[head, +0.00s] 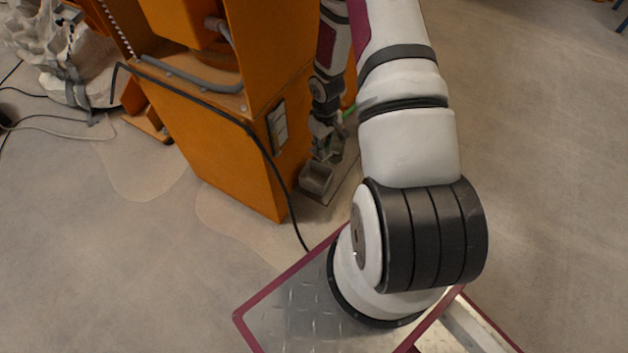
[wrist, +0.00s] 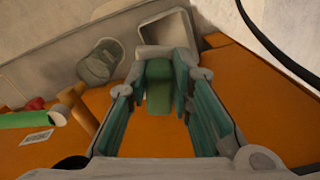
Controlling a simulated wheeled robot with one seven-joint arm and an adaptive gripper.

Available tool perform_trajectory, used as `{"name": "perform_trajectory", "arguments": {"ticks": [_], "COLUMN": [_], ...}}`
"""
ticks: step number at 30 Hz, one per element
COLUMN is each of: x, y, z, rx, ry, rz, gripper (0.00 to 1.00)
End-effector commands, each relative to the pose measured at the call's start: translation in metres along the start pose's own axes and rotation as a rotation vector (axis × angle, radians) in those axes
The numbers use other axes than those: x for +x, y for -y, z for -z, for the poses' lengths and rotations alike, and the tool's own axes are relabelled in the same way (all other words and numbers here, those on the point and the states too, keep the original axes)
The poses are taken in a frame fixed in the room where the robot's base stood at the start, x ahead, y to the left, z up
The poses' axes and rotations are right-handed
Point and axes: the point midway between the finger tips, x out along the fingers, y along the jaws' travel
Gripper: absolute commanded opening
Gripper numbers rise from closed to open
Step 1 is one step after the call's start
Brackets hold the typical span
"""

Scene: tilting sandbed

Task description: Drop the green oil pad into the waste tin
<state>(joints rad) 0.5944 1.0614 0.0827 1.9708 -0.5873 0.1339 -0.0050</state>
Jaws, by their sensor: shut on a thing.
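My gripper (wrist: 165,72) is shut on a green oil pad (wrist: 159,92), which shows between the fingertips in the wrist view. A grey, square, open-topped tin (wrist: 192,38), which looks like the waste tin, lies just beyond the fingertips in the wrist view. In the head view my gripper (head: 326,150) hangs beside the orange cabinet, just above and behind the grey tin (head: 317,178). The pad cannot be made out in the head view. Whether the pad is over the tin's opening I cannot tell.
In the wrist view a grey round cup (wrist: 100,62), an orange tool (wrist: 76,102) and a green cylinder (wrist: 24,118) lie to the left. The orange cabinet (head: 235,150) stands close to my gripper. A black cable (head: 268,160) hangs down its front.

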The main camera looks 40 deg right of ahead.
Motion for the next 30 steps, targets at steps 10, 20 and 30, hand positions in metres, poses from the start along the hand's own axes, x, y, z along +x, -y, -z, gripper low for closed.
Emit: {"name": "perform_trajectory", "arguments": {"ticks": [10, 20, 30], "x": [0.029, 0.058, 0.058], "y": [0.000, 0.000, 0.000], "z": [0.000, 0.000, 0.000], "rx": [0.000, 0.000, 0.000], "ry": [0.000, 0.000, -0.001], "rz": [0.000, 0.000, 0.000], "gripper": [0.00, 0.00, 0.34]}}
